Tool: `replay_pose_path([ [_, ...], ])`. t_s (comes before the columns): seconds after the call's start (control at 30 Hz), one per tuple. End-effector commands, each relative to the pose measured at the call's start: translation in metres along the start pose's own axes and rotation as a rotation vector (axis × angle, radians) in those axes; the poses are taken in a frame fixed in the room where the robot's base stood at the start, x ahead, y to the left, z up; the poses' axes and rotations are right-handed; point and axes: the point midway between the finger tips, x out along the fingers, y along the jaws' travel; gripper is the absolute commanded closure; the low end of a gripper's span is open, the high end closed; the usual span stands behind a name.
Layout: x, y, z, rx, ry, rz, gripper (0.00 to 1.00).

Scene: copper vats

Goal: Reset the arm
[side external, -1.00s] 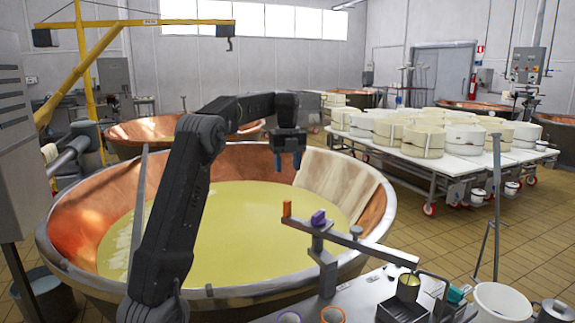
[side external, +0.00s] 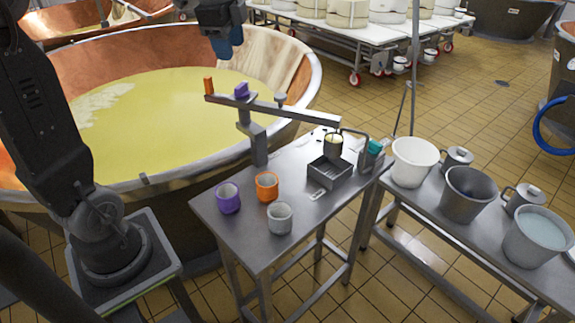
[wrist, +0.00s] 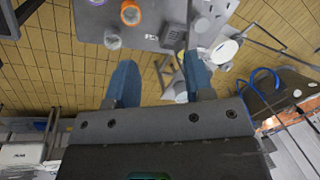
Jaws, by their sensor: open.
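My gripper (side external: 224,42) hangs over the far side of the copper vat (side external: 308,90) at the top of the side view, near the pale boards. Its blue fingers are apart with nothing between them. In the wrist view the same gripper (wrist: 161,85) shows two spread blue fingers and an empty gap. The vat holds yellow liquid. Below the gripper in the wrist view, the steel table (wrist: 90,20) and the tiled floor show beyond the fingers.
A steel table (side external: 232,240) carries a purple cup (side external: 228,199), an orange cup (side external: 267,187), a grey cup (side external: 279,218) and a metal tray (side external: 322,176). A long beam (side external: 290,111) stands above it. Buckets stand on the right bench (side external: 430,200).

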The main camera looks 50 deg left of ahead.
Motion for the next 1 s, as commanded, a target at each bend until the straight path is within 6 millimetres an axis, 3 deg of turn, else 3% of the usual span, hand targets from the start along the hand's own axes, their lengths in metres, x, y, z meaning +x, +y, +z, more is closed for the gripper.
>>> replay_pose_path([
  [0.03,-0.005,0.024,-0.013,-0.071,0.016,-0.026,0.52],
  [0.2,-0.004,0.098,-0.04,-0.373,0.094,-0.083,0.52],
  [0.4,0.012,0.179,-0.051,-0.708,0.218,-0.096,0.52],
  [0.5,0.022,0.208,-0.05,-0.836,0.267,-0.084,0.52],
  [0.7,0.034,0.233,-0.049,-0.968,0.317,-0.062,0.52],
  [1.0,0.035,0.234,-0.048,-0.982,0.318,-0.058,0.52],
])
